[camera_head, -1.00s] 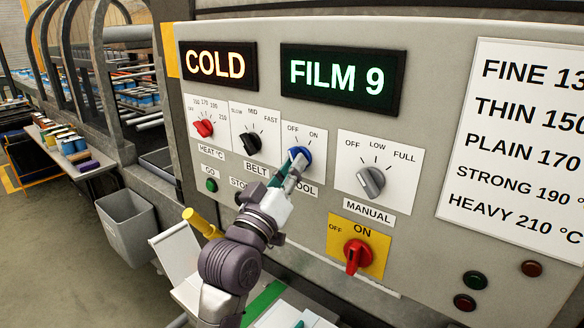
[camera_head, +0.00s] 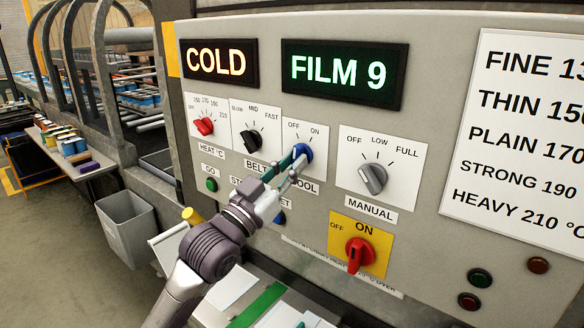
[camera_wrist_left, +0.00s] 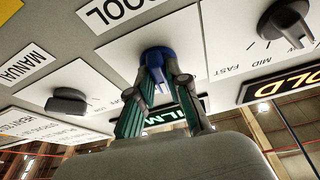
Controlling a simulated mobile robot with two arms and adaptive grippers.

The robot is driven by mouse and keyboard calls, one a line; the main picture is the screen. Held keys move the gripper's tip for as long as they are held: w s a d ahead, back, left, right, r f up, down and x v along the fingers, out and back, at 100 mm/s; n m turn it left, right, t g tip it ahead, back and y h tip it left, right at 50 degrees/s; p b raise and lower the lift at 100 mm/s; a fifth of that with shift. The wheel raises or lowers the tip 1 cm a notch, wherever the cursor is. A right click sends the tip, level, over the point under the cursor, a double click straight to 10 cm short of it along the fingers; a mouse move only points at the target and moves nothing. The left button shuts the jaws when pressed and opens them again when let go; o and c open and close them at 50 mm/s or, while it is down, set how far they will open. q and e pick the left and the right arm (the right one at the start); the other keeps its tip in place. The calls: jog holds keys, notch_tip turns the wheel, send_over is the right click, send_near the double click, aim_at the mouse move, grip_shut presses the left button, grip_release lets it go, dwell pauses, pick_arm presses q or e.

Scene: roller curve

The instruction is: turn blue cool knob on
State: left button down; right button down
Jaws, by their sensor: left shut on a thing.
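The blue COOL knob (camera_head: 303,152) sits on a white plate marked OFF and ON, in the middle of the grey panel. My left gripper (camera_head: 297,168) reaches up to it from below left and is shut on it. In the left wrist view the blue knob (camera_wrist_left: 155,62) shows between the two fingers (camera_wrist_left: 158,88), which touch it from both sides. The knob's pointer is partly covered by the fingers, so I cannot tell its exact setting. My right gripper is not in view.
The red HEAT knob (camera_head: 205,126), black BELT knob (camera_head: 252,141) and grey MANUAL knob (camera_head: 373,179) flank it. A red switch (camera_head: 360,254) on a yellow plate is below right. Displays read COLD (camera_head: 216,60) and FILM 9 (camera_head: 343,74).

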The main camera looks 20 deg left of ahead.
pick_arm(q)
jog(key=m+h, duration=0.1)
jog(key=m, duration=0.1)
jog(key=m+g+h, duration=0.1)
jog(key=m, duration=0.2)
jog(key=shift+a+r, duration=0.1)
jog(key=shift+a, duration=0.05)
jog(key=shift+m+g, duration=0.3)
jog(key=shift+m, duration=0.1)
jog(key=c, duration=1.1)
grip_release()
jog(key=shift+v, duration=6)
jog(key=shift+w, duration=0.1)
